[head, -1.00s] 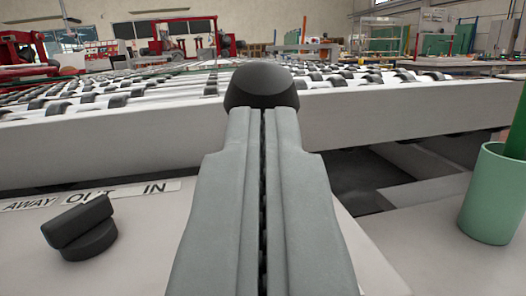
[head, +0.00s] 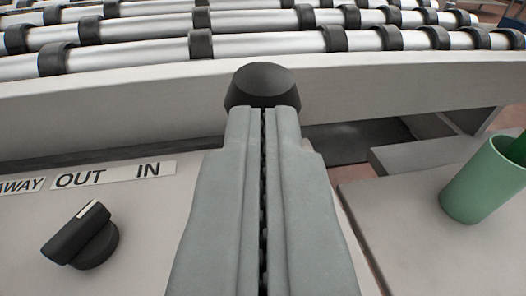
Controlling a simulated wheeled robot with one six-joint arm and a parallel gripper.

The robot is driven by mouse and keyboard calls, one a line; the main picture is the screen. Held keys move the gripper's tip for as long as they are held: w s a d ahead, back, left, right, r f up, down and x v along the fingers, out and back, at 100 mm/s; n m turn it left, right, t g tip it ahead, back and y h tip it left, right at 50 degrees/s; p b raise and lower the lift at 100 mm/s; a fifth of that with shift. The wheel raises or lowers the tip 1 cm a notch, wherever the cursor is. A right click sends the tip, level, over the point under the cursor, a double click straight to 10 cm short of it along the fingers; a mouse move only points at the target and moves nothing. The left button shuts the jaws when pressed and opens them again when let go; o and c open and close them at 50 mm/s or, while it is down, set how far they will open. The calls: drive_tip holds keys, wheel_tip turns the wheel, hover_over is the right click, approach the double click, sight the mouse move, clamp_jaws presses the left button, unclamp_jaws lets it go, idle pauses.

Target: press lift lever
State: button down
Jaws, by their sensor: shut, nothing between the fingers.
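My gripper (head: 263,112) is shut, with its two grey fingers together and pointing forward over the grey panel. A black rounded knob (head: 263,82) shows right at the fingertips, partly hidden by them. I cannot tell whether it is the end of the lift lever or whether the fingers touch it. No lever shaft is visible.
A black rotary switch (head: 82,236) stands on the panel at left, below labels (head: 115,174) reading AWAY, OUT and IN. A roller conveyor (head: 170,50) with a pale side rail (head: 400,82) runs across the back. A green cup (head: 480,182) stands at right on a grey surface.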

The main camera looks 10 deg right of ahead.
sight(241, 72)
drive_tip(key=shift+w+r+g, duration=0.3)
drive_tip(key=shift+w+g, duration=0.4)
drive_tip(key=shift+w, duration=0.05)
drive_tip(key=shift+w+r, duration=0.1)
drive_tip(key=shift+w, duration=0.1)
drive_tip(key=shift+w+r, duration=0.2)
drive_tip(key=shift+w, duration=1.15)
drive_tip(key=shift+w+a, duration=0.1)
drive_tip(key=shift+w, duration=1.45)
drive_tip(key=shift+f, duration=0.15)
drive_tip(key=shift+a, duration=0.1)
